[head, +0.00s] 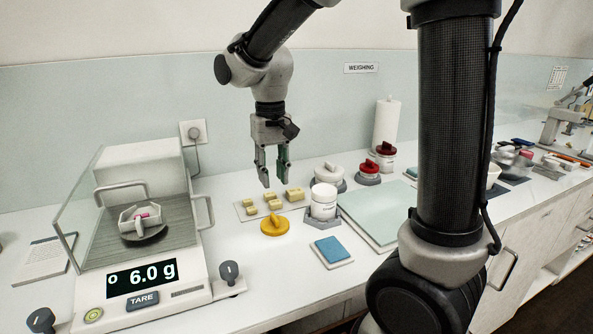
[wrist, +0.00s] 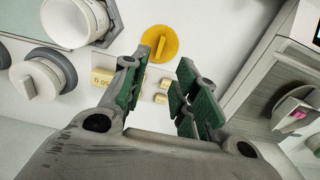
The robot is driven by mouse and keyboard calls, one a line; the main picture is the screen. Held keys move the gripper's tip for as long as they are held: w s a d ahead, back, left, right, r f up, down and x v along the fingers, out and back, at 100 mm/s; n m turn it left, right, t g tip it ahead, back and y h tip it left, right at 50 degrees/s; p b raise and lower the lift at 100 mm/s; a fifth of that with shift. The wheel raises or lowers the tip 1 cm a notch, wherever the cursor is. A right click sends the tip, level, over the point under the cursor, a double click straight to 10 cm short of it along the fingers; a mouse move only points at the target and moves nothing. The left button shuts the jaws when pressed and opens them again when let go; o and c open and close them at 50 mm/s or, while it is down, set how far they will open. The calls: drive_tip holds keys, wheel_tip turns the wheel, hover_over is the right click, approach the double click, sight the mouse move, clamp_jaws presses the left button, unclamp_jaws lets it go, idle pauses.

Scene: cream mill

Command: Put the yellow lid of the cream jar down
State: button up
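The yellow lid (head: 275,226) lies flat on the white counter, its raised grip bar upward. It also shows in the wrist view (wrist: 160,43), beyond my fingertips. My gripper (head: 274,181) is open and empty, pointing down above and behind the lid, clear of it. In the wrist view my two green-padded fingers (wrist: 157,75) stand apart with nothing between them. The white cream jar (head: 323,203) stands without a lid just right of the yellow lid, in a grey holder; it shows in the wrist view (wrist: 72,22) too.
Several pale yellow blocks (head: 271,205) sit on a thin plate behind the lid. The scale (head: 155,285), reading 6.0 g, stands left. A blue pad (head: 331,249) lies at front right. White-lidded (head: 333,173) and red-lidded (head: 369,168) jars stand behind. Counter in front of the lid is clear.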

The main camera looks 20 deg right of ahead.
drive_tip(key=s+d+r+t, duration=0.2)
drive_tip(key=s+d+r, duration=0.1)
drive_tip(key=s+d, duration=0.4)
drive_tip(key=s+d+r+t, duration=0.2)
drive_tip(key=s+d, duration=0.6)
drive_tip(key=s, duration=0.4)
drive_tip(key=shift+r, duration=0.45)
drive_tip(key=shift+o, duration=0.3)
drive_tip(key=shift+a, duration=0.1)
